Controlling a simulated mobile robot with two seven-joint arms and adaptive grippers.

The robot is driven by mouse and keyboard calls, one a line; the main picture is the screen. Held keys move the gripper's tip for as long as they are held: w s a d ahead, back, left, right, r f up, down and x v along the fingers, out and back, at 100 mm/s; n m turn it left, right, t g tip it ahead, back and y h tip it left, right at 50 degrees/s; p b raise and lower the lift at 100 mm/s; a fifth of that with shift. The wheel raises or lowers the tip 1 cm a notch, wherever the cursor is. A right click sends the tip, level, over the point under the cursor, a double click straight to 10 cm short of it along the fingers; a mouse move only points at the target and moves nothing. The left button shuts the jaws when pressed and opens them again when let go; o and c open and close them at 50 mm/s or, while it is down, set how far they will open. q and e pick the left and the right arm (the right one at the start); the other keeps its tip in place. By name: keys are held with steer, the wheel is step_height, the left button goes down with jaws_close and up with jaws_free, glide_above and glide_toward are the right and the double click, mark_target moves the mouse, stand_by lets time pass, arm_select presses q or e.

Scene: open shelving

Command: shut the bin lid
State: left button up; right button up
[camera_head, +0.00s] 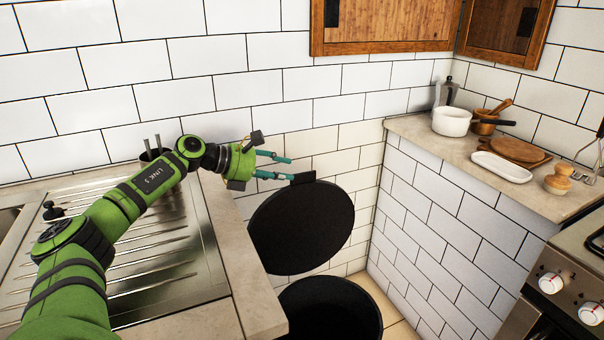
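The bin (345,327) is a round black container on the floor, in the gap right of the sink counter, at the bottom middle of the view. Its round black lid (302,228) stands raised and tilted above the bin, so the bin is open. A small dark tab (303,177) sticks up at the lid's top edge. My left gripper (278,166), green with teal fingers, is at the lid's top edge by the tab. Its fingers are apart with nothing seen between them. Whether the lower finger touches the tab I cannot tell. My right gripper is not in view.
A steel sink drainer (165,262) set in a stone counter (235,285) lies left of the bin. On the right, a tiled-front counter (425,136) carries a white pot (451,121), boards and a tray. A stove (570,280) is at the lower right. Wooden cabinets (390,25) hang above.

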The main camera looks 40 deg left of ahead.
mark_target(302, 175)
arm_select(q)
steer(key=x, duration=0.2)
steer(key=p+x, duration=0.1)
steer(key=x, duration=0.2)
steer(key=shift+d+r, duration=0.15)
steer(key=shift+d, duration=0.15)
steer(key=shift+w+d+f, duration=0.25)
steer(key=shift+w+f, duration=0.1)
steer(key=shift+w, duration=0.15)
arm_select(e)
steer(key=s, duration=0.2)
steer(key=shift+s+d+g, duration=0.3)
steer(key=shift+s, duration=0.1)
arm_select(q)
jaws_close()
